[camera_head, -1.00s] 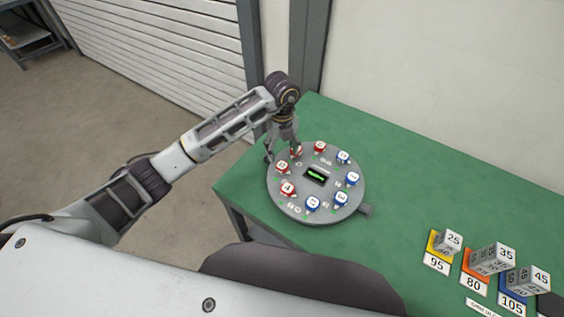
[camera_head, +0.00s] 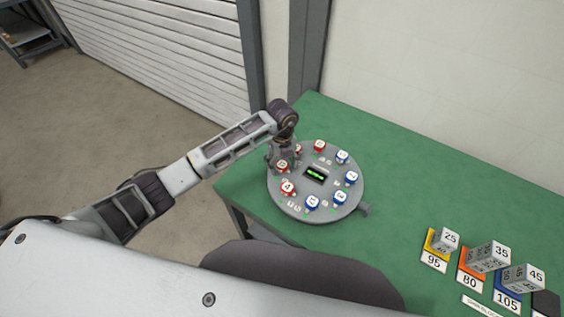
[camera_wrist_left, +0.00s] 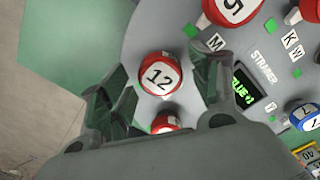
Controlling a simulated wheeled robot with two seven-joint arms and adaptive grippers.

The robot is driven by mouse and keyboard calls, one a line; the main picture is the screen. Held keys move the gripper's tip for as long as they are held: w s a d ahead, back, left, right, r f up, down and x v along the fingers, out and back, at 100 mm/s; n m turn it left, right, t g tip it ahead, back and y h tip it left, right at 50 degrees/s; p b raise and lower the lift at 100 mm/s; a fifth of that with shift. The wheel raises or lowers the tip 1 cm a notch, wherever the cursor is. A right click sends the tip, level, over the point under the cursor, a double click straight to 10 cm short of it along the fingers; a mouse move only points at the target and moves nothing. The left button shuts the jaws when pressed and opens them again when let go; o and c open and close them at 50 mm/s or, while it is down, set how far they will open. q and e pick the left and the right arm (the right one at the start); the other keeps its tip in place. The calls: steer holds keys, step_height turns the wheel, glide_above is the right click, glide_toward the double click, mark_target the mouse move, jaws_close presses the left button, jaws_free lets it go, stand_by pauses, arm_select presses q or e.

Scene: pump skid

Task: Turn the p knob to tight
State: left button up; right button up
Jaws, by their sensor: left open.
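A round grey plate (camera_head: 327,212) on the green table carries a ring of red and blue numbered knobs and a small display with green text (camera_head: 315,174). My left gripper (camera_head: 282,161) is over the plate's left edge, open. Another red knob (camera_wrist_left: 166,122) is partly hidden behind the gripper body. No letter P is readable, so I cannot tell which knob is p. My right gripper is out of view.
Letter cards, such as M (camera_wrist_left: 216,42), and green squares lie between the knobs. Numbered cubes (camera_head: 491,257) stand on coloured cards at the table's right. The table behind the plate (camera_head: 400,150) is clear.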

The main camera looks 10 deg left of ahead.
arm_select(q)
steer(key=shift+c, duration=0.2)
steer(key=c, duration=1)
steer(key=shift+o, duration=0.2)
